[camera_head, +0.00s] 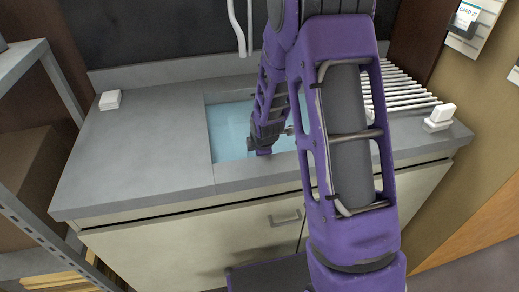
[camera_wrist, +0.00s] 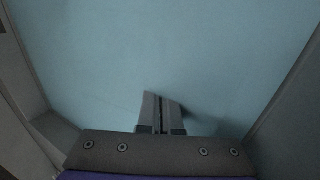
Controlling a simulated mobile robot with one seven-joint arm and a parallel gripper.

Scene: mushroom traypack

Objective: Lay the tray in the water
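The water (camera_head: 228,128) is a pale blue surface filling the sink basin in the counter. It also fills most of the wrist view (camera_wrist: 150,45). My gripper (camera_wrist: 160,98) points down into the basin over the water, near its front side in the head view (camera_head: 262,152). Its two dark fingers lie close together with only a thin line between them, and I see nothing held. A dark shadow lies to the right of the fingers. I cannot make out a tray in either view; my arm hides part of the basin.
The grey counter (camera_head: 135,150) is clear left of the basin except for a small white block (camera_head: 110,100). A white slatted rack (camera_head: 405,92) and another white block (camera_head: 440,115) stand on the right. A metal shelf (camera_head: 30,215) is at the left. Basin walls (camera_wrist: 290,110) rise close beside my gripper.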

